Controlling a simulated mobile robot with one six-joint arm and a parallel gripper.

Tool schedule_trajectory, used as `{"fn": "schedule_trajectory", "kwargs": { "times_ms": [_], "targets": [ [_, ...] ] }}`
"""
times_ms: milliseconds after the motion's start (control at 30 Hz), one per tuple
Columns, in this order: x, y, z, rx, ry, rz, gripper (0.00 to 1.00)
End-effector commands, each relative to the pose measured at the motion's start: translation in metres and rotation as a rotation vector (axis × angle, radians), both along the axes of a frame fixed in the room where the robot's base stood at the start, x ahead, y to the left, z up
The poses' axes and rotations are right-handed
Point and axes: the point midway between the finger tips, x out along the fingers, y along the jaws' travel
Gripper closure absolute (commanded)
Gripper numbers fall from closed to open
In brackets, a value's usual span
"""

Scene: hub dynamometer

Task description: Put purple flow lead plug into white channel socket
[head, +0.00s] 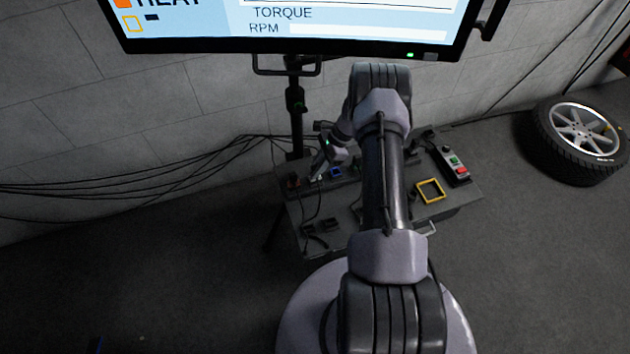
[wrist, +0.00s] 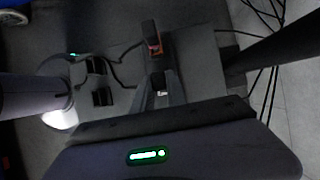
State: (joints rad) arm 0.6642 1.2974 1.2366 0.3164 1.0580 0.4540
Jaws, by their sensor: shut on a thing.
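My gripper (head: 321,168) is low over the left part of the bench's back row, with its fingers pointing down. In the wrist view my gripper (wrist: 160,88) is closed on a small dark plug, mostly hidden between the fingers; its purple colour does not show. A pale patch, the white channel socket (head: 319,178), shows right by the fingertips. It also shows in the wrist view as a small white spot (wrist: 162,93). I cannot tell whether the plug is inside the socket or just above it.
An orange socket (head: 294,182) stands left of the fingers and a blue socket (head: 335,173) right. Dark cables and two black blocks (head: 308,229) lie on the bench front. A yellow frame (head: 430,190) and button box (head: 455,164) are at right. A stand pole (head: 296,110) rises behind.

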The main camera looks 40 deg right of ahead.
Motion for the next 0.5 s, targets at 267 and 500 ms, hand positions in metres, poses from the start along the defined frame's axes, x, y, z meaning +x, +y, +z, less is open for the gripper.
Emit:
{"fn": "schedule_trajectory", "kwargs": {
  "times_ms": [267,500],
  "targets": [
    [0.0,0.0001,-0.0053,0.0,0.0,0.0,1.0],
    [0.0,0.0,-0.0052,0.0,0.0,0.0,0.57]
  ]
}}
